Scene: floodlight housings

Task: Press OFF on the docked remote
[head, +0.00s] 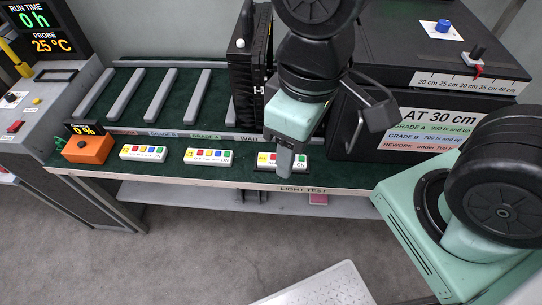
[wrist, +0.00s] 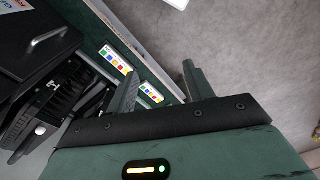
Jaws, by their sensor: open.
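Three white remotes with coloured buttons sit along the bench's front edge. The rightmost remote (head: 299,163), in a dark holder, appears to be the docked one; its right end reads ON. My gripper (head: 285,160) hangs in front of it and hides part of its button row; I cannot tell whether they touch. In the wrist view my gripper (wrist: 158,84) has its two fingers spread with nothing held between them. Two remotes show there, the upper (wrist: 115,58) probably the docked one, the other (wrist: 150,93) partly between the fingers.
Two loose remotes (head: 143,153) (head: 208,156) lie left on the green bench, beside an orange box (head: 88,148) reading 0%. A black finned floodlight (head: 244,85) stands behind my gripper. A large black box (head: 380,65) stands to the right. Floor in front is mostly clear.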

